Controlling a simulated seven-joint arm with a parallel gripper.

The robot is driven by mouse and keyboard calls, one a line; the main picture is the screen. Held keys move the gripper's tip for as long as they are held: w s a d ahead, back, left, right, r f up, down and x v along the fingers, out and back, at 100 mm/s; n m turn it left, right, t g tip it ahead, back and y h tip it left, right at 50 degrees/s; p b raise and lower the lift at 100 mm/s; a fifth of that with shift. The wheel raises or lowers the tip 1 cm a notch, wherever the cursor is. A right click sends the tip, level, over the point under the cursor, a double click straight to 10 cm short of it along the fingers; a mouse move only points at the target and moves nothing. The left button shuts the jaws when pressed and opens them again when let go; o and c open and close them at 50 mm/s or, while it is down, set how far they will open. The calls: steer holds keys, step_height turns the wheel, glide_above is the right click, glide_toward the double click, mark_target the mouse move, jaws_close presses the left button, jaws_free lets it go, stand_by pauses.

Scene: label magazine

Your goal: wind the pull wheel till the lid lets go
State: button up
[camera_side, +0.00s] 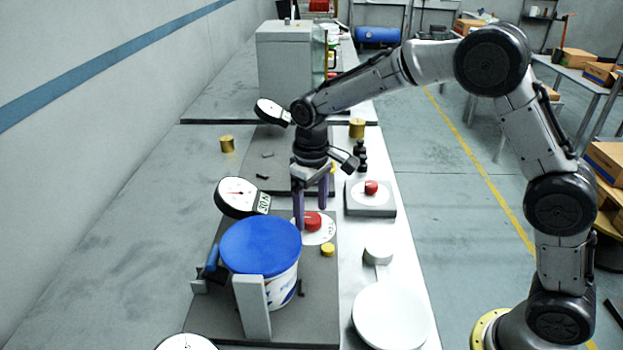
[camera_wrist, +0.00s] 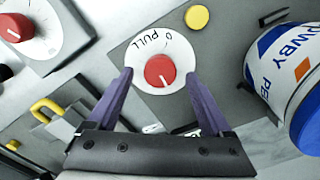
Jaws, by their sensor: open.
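The pull wheel is a red knob (camera_side: 313,221) on a white disc (camera_side: 326,235), set on a dark grey plate. In the wrist view the red knob (camera_wrist: 160,70) sits on its white dial (camera_wrist: 150,50), marked "0 PULL". My gripper (camera_side: 311,217) is open, its purple fingers pointing down on either side of the knob. In the wrist view my gripper (camera_wrist: 158,74) has a fingertip left and right of the knob, with gaps showing. The blue lid (camera_side: 262,245) sits on a white printed tub (camera_side: 285,288). The lid (camera_wrist: 308,125) is partly cut off in the wrist view.
A black-rimmed gauge (camera_side: 237,195) stands behind the tub, and a grey upright (camera_side: 252,308) stands before it. A yellow button (camera_side: 328,250) lies close to the wheel. A second red knob (camera_side: 371,187) is on a separate plate to the right. A white round dish (camera_side: 390,317) lies front right.

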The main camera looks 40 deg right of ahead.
mark_target(312, 217)
step_height(312, 217, up, 12)
stand_by(0.4)
steer(key=s+d+r+m+t, duration=0.1)
steer(key=s+d+r+t, duration=0.15)
steer(key=s+r, duration=0.4)
steer(key=s+d+r+t, duration=0.1)
steer(key=s+d+r, duration=0.3)
steer(key=s, duration=0.5)
steer(key=s+d+f+m+t, duration=0.1)
steer(key=s+f+t, duration=0.1)
steer(key=s+f, duration=0.9)
steer(key=shift+s+d, duration=0.3)
steer(key=shift+s, duration=0.7)
